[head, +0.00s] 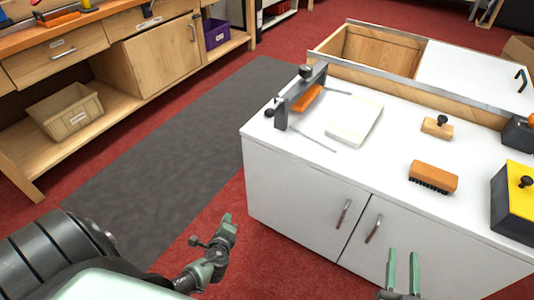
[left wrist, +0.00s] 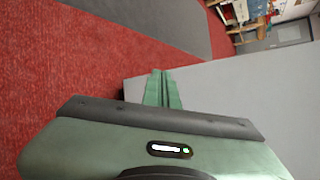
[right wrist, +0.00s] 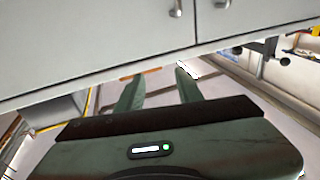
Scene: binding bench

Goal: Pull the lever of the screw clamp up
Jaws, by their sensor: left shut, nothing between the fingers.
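A dark grey frame (head: 283,113) with black knobs, an orange bar and thin metal rods stands at the left end of the white bench; it looks like the screw clamp. Which part of it is the lever I cannot tell. My left gripper (head: 229,222) is shut and empty, in front of the bench's left corner, apart from the clamp. Its fingers (left wrist: 163,88) are together in the left wrist view. My right gripper (head: 403,270) is open and empty in front of the cabinet doors; its fingers (right wrist: 158,88) stand apart in the right wrist view. Neither wrist view shows the clamp.
On the bench top (head: 385,155) are a cream slab (head: 354,119), a wooden brush (head: 433,177), a knobbed wooden block (head: 437,128) and a yellow-black box (head: 516,203). An open wooden compartment (head: 370,52) lies behind. A grey mat (head: 165,165) covers the floor to the left.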

